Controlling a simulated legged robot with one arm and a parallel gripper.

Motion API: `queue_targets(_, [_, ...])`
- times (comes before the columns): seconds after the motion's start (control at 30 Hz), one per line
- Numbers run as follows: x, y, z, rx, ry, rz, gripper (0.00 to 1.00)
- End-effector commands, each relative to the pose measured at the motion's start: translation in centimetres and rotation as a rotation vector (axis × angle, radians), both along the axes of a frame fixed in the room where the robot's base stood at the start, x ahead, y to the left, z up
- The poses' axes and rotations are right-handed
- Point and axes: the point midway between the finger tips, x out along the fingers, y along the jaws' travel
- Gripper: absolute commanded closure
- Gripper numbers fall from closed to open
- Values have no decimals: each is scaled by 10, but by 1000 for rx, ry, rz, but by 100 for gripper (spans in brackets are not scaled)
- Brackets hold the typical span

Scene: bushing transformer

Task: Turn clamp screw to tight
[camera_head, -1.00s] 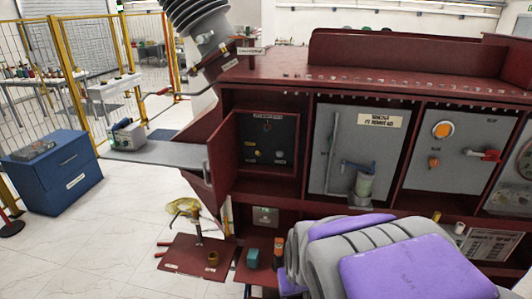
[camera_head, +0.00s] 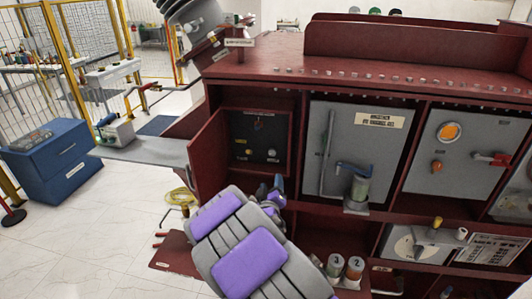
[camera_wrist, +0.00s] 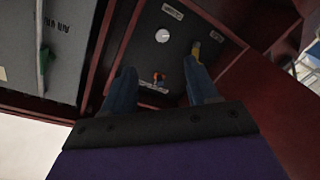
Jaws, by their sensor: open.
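A dark panel (camera_head: 252,134) sits inside an open red compartment, left of the grey doors. It carries a white knob (camera_wrist: 162,35), a yellow knob (camera_wrist: 196,48) and a small orange-red fitting (camera_wrist: 158,79). Their labels are too small to read, so I cannot tell which part is the clamp screw. My gripper (camera_head: 271,188) is below and in front of this panel. In the wrist view my gripper (camera_wrist: 160,82) has its two blue fingers spread apart and empty. The orange-red fitting appears between them, apart from both; its depth is unclear.
An open red compartment door (camera_head: 208,157) stands just left of the panel. A grey shelf (camera_head: 150,151) holds a small device (camera_head: 116,131). A grey door (camera_head: 340,150) with a blue handle is to the right. Two numbered cans (camera_head: 345,268) stand below. My arm hides part of the lower cabinet.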

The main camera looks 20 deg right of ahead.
Motion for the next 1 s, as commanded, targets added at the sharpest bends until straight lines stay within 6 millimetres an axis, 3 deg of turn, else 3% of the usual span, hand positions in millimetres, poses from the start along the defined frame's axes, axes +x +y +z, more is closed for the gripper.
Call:
queue_targets(0.27, [14,-4,1,-27,-17,2,41])
queue_targets(0.6, [58,-34,1,-18,-20,2,41])
queue_targets(1.0, [105,-52,0,-22,-16,3,41])
